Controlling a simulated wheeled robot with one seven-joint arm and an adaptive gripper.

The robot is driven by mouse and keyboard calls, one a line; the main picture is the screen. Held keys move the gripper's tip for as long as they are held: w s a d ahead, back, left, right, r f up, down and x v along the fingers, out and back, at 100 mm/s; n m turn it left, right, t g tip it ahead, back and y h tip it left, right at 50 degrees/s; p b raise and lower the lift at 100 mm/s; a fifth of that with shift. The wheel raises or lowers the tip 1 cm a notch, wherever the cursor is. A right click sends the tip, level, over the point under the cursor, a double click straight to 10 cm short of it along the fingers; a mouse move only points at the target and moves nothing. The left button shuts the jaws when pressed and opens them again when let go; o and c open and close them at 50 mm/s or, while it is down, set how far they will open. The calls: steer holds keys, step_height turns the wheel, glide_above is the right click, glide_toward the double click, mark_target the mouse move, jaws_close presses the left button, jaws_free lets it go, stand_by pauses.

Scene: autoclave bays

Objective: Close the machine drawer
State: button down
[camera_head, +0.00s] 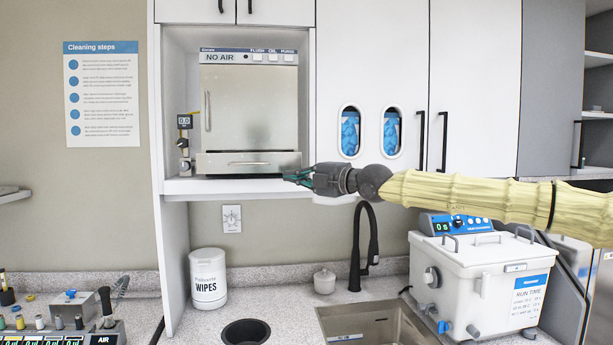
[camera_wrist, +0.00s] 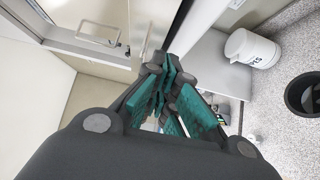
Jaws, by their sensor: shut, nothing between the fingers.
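The machine (camera_head: 249,105) is a steel unit with a "NO AIR" panel, standing in a white cabinet alcove. Its drawer (camera_head: 225,160) is a low, wide steel front with a bar handle below the machine door. The drawer front seems to stand out a little from the door above; how far is hard to tell. My gripper (camera_head: 292,179) is shut and empty at the drawer's lower right corner. In the wrist view my green-padded fingers (camera_wrist: 166,95) show close to the drawer front (camera_wrist: 145,28). I cannot tell whether they touch it.
A small gauge fitting (camera_head: 184,140) stands left of the machine. The white alcove shelf (camera_head: 180,187) lies under it. Below are a wipes canister (camera_head: 208,280), a black faucet (camera_head: 366,240) and a white bath unit (camera_head: 480,275). White cabinet doors (camera_head: 470,90) flank the alcove's right.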

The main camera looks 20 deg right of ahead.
mark_target(275, 171)
steer(key=w+p, duration=0.5)
steer(key=p, duration=0.1)
steer(key=shift+w+d+r, duration=0.1)
stand_by(0.3)
steer(key=shift+w, duration=0.1)
steer(key=shift+p, duration=0.3)
